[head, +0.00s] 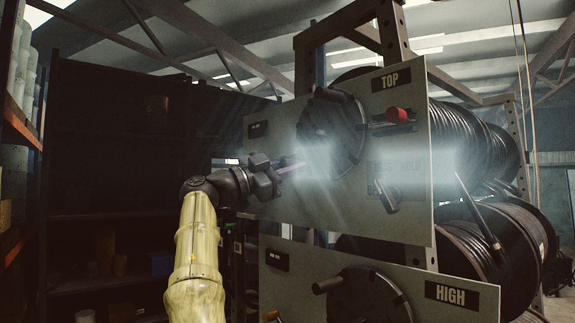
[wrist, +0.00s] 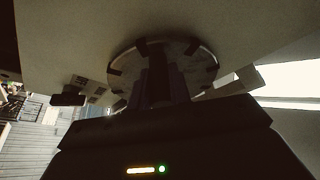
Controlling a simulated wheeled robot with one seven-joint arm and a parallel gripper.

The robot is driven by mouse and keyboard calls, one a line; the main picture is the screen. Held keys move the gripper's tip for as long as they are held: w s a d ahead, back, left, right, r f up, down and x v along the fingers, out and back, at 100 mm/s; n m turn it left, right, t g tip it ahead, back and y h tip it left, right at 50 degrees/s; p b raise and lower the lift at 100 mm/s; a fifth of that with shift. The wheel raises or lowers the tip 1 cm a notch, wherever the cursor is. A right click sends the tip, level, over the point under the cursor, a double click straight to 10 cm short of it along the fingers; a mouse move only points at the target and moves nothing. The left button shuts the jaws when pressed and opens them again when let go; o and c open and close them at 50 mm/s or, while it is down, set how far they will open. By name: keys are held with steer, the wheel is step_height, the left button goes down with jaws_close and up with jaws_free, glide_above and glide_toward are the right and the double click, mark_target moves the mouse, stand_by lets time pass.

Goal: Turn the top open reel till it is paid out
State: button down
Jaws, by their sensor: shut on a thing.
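The top reel (head: 475,140), wound with dark hose, sits behind a grey panel marked TOP (head: 391,80). Its dark round crank disc (head: 330,125) is on the panel's front and fills the middle of the wrist view (wrist: 196,76). My gripper (head: 298,168) reaches from the left to the disc's lower left edge. It is shut on what seems to be the disc's crank handle; the fingers and pale glare hide the handle itself. In the wrist view my fingers (wrist: 163,85) point straight at the disc.
A red knob (head: 398,115) sticks out right of the disc, and a dark lever (head: 388,195) sits lower on the panel. Below is a second reel marked HIGH (head: 458,294) with its own handle (head: 327,285). Dark shelving (head: 100,190) stands at the left.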

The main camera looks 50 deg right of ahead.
steer(key=shift+r, duration=0.1)
steer(key=c, duration=1.3)
jaws_free()
steer(key=shift+w+a+f+b, duration=0.2)
steer(key=shift+a+f+b, duration=0.1)
steer(key=shift+a, duration=0.05)
steer(key=b+v, duration=0.4)
steer(key=v, duration=1.2)
steer(key=shift+a, duration=0.2)
steer(key=shift+w+f, duration=0.1)
steer(key=shift+w, duration=0.05)
